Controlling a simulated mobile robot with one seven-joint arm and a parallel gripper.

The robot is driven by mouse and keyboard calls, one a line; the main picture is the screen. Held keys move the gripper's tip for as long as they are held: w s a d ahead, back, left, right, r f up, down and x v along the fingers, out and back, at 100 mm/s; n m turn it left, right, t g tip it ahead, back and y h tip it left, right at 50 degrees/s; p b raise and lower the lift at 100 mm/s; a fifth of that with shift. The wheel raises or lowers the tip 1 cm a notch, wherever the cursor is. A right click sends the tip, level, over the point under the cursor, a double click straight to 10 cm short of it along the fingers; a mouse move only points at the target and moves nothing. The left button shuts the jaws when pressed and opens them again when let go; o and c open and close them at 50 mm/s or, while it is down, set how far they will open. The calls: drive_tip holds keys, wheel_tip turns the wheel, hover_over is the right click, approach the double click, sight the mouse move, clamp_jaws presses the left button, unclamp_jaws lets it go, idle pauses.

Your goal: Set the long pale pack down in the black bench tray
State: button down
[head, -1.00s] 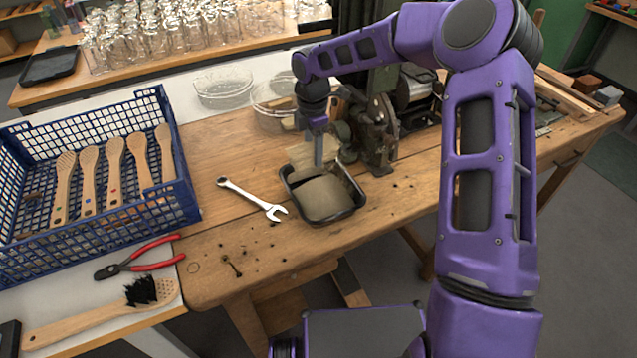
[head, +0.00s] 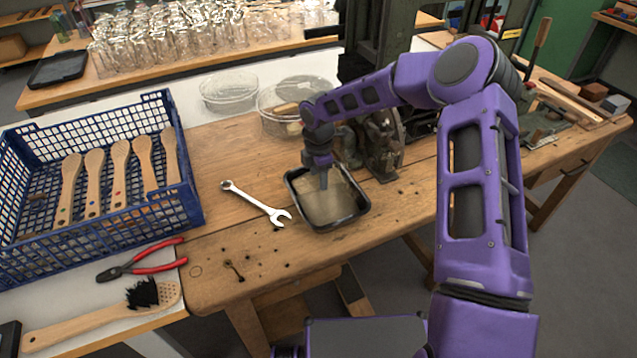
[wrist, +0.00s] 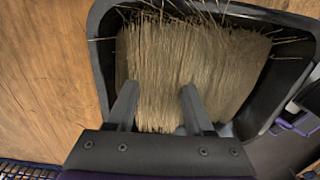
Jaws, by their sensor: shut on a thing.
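The black bench tray (head: 359,213) stands on the wooden bench, with tan bristle filling most of its inside. My gripper (head: 324,186) points down into the tray. In the wrist view my gripper (wrist: 158,95) has its two fingers apart with the long pale pack (wrist: 160,65) of bristles between them, shut on it. The pack lies within the tray's walls (wrist: 103,75), and some loose bristle ends reach over the far rim. Browner bristles lie beside it on the right; I cannot tell where one bundle ends. The pack's underside is hidden.
A wrench (head: 256,204) lies left of the tray. A blue crate (head: 150,215) holds wooden brush bodies. Red pliers (head: 145,260) and a part-filled brush (head: 105,308) lie in front. Clear round dishes (head: 229,92) and a dark machine (head: 382,145) stand behind.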

drive_tip(key=c, duration=0.6)
unclamp_jaws()
drive_tip(key=shift+f, duration=0.1)
drive_tip(key=shift+o, duration=0.2)
wheel_tip(320, 180, up, 12)
drive_tip(key=p, duration=0.1)
